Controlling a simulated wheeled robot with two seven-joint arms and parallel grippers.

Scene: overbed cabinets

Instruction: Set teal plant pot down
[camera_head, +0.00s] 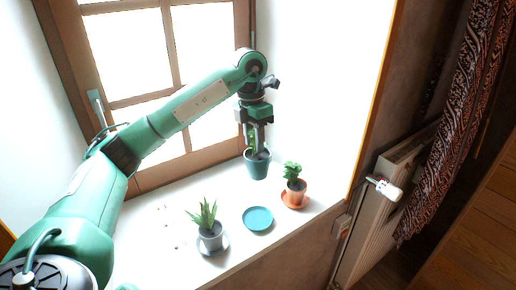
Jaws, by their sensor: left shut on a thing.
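The teal plant pot (257,169) is at the back of the windowsill, close to the window frame, and looks upright. My left gripper (257,150) points down into it and is shut on it at the rim. Whether the pot's base touches the sill cannot be told. A round teal saucer (258,219) lies empty on the sill, in front of the pot. My right gripper is not in view.
An orange pot with a leafy plant (295,190) stands on an orange saucer to the right. A grey pot with a spiky plant (210,234) stands on a saucer to the left. The white windowsill (160,240) has small specks at left. A radiator (385,200) is at right.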

